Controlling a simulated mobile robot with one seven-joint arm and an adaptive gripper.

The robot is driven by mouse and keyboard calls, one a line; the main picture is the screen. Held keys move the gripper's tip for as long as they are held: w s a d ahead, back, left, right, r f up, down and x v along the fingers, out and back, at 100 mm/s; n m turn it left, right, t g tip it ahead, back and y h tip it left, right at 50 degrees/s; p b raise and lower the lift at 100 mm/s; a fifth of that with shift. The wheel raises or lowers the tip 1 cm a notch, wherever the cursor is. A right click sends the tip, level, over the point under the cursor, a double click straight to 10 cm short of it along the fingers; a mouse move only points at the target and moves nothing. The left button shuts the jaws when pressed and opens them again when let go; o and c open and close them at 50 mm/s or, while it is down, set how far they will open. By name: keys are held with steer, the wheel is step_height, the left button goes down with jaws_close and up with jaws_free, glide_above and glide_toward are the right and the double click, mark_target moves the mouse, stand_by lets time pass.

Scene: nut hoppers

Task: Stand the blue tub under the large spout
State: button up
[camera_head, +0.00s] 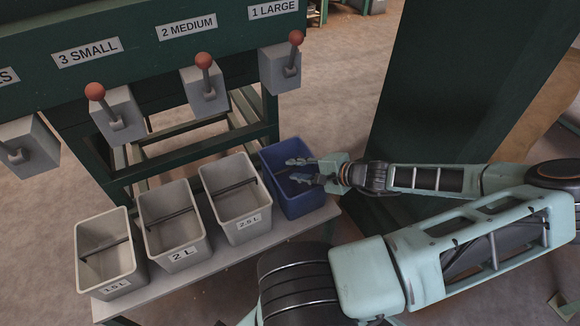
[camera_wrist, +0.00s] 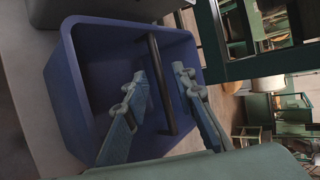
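The blue tub (camera_head: 303,199) stands upright at the right end of a light shelf, beside the grey tubs. In the wrist view the blue tub (camera_wrist: 80,105) has a dark bar handle (camera_wrist: 163,85) across its opening. My gripper (camera_head: 297,170) is over the tub's opening. In the wrist view my gripper (camera_wrist: 158,72) is open, with one finger on each side of the bar and gaps between them. The large spout (camera_head: 280,68), under the label "1 LARGE", has a red-knobbed lever and hangs behind the blue tub.
Grey tubs labelled 2.5 L (camera_head: 243,210), 2 L (camera_head: 178,240) and 1.5 L (camera_head: 107,265) stand left of the blue tub on the shelf (camera_head: 215,255). The medium spout (camera_head: 205,88) and small spout (camera_head: 118,115) hang left of the large one. A dark green post (camera_head: 440,80) rises at right.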

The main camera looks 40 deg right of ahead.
steer(key=p+v, duration=0.2)
steer(key=v, duration=0.6)
steer(key=shift+s+r, duration=0.15)
steer(key=shift+s, duration=0.15)
